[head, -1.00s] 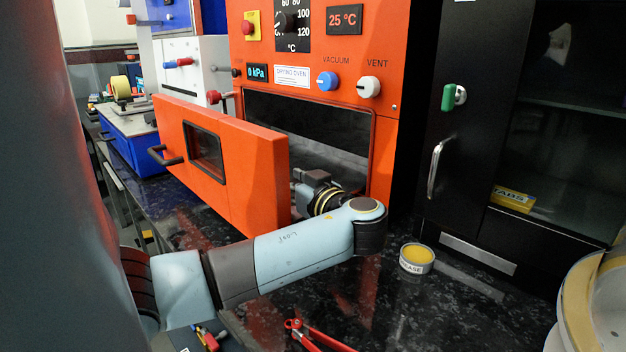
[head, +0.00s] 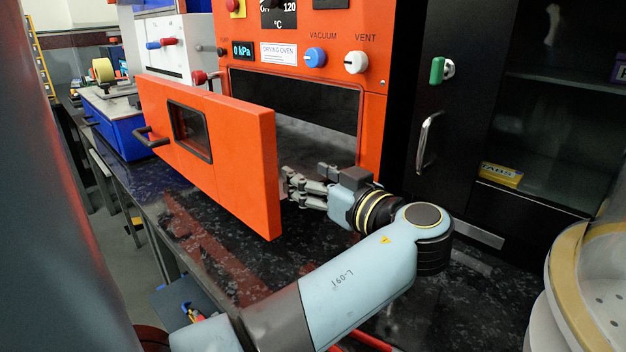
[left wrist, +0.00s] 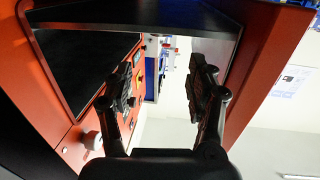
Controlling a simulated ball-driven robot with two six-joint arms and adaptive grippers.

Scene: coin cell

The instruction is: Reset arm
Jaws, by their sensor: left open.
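My left gripper (head: 292,188) is open and empty in the head view, just right of the edge of the open orange oven door (head: 262,165) and in front of the oven's dark opening. In the left wrist view its two dark fingers (left wrist: 168,92) stand apart with nothing between them. The orange drying oven (head: 376,20) stands behind, its door swung out to the left. The oven front (left wrist: 60,125) also shows at the left of the wrist view. My left arm reaches in from the lower left. My right gripper is not in view.
A black cabinet (head: 455,60) stands right of the oven, with a yellow box (head: 500,175) inside. A round pale vessel (head: 590,290) is at the lower right. Red handles (head: 368,341) lie partly hidden below my arm. The dark speckled bench (head: 480,285) has free room between.

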